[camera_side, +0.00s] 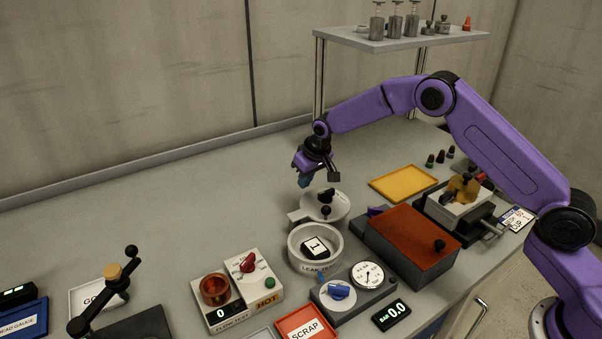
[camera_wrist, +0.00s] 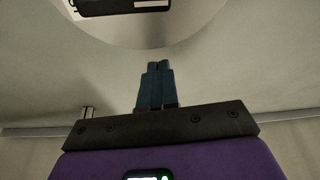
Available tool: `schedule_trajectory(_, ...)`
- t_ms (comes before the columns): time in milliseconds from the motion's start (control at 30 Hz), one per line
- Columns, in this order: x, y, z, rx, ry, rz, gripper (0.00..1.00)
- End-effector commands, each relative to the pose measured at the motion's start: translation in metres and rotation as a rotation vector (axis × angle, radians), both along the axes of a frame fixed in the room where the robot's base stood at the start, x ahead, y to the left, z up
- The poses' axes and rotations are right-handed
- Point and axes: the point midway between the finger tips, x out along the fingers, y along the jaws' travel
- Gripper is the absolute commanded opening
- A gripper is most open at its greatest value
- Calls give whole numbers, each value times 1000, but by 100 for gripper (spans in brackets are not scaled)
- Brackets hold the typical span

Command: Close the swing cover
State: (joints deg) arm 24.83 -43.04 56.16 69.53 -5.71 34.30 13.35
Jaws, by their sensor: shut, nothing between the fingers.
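The swing cover (camera_side: 322,206) looks like the pale grey round lid with black knobs, swung out behind the leak test pot (camera_side: 298,257). The pot is open, and a white and black block marked 1 (camera_side: 315,246) sits inside it. My gripper (camera_side: 305,183) is shut and empty, pointing down just above and behind the lid's left part. Whether it touches the lid I cannot tell. In the wrist view the blue fingertips (camera_wrist: 155,72) are together, just below a pale round surface (camera_wrist: 180,35) with a dark item at the top edge.
A red-topped box (camera_side: 408,240) stands right of the pot and a yellow tray (camera_side: 403,182) behind it. A dial unit with a blue knob (camera_side: 339,291), a scrap tray (camera_side: 305,324) and a flow test unit (camera_side: 236,290) stand in front. The table left of the lid is clear.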

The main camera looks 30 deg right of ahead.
Motion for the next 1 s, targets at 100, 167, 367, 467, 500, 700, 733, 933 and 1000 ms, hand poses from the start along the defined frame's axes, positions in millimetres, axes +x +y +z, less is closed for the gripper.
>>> schedule_trajectory(100,-8,-2,-2,0,2,0,0)
schedule_trajectory(167,-11,-2,-2,0,0,-1,0)
schedule_trajectory(367,-14,-2,-3,1,-1,-1,0)
schedule_trajectory(467,-13,-2,-3,0,-1,0,0)
schedule_trajectory(500,-13,-2,-3,0,-1,0,0)
schedule_trajectory(700,-14,-2,-3,0,0,-5,0)
schedule_trajectory(733,-14,-3,-3,0,0,-9,0)
schedule_trajectory(933,-20,-7,-3,-1,2,-69,0)
schedule_trajectory(1000,-24,-9,-3,-1,2,-107,0)
